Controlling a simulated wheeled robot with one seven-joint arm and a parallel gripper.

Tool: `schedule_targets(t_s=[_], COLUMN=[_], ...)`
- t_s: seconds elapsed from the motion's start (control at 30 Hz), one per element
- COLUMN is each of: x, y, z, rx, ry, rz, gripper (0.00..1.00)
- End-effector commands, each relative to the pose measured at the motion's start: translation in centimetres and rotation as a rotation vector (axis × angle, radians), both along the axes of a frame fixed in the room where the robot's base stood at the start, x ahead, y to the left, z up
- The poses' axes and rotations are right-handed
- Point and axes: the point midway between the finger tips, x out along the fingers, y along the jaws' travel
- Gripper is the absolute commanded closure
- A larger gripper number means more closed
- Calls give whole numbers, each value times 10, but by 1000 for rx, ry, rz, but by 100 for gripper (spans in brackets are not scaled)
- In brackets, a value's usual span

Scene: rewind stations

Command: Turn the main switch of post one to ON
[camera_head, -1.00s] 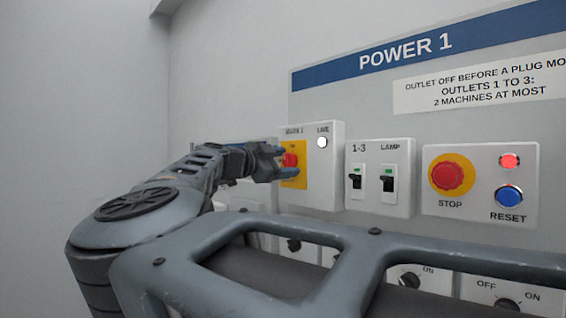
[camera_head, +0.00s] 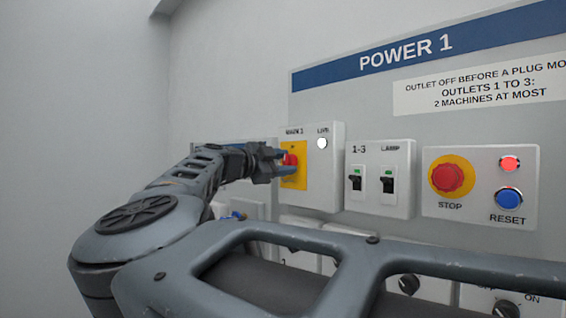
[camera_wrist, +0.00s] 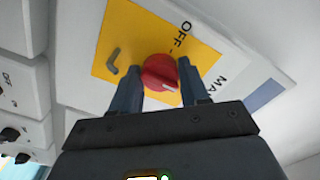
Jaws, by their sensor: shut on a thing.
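The main switch of post one is a red rotary knob (camera_head: 290,159) on a yellow plate (camera_wrist: 202,60), on a white box marked MAIN 1. The knob shows large in the wrist view (camera_wrist: 160,72), with a white mark on its lower right part. The word OFF stands on the plate above and to the right of it there. My gripper (camera_head: 282,162) has one finger on each side of the knob and is shut on it; it also shows in the wrist view (camera_wrist: 160,68). The ON label cannot be made out. The fingers hide part of the plate.
A white LIVE lamp (camera_head: 322,143) sits right of the knob. Further right are two breaker switches (camera_head: 372,183), a red STOP button (camera_head: 447,177), a red lamp (camera_head: 509,163) and a blue RESET button (camera_head: 509,199). Outlet boxes with black knobs (camera_head: 409,284) sit below.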

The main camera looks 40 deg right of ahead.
Motion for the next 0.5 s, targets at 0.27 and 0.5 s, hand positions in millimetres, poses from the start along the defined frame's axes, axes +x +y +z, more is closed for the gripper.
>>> schedule_targets(t_s=[0.27,0.5], x=[-1,-1], y=[-1,-1], z=[-2,-1], rx=[4,2], ry=[-15,-14], rz=[-4,-3], gripper=[86,34])
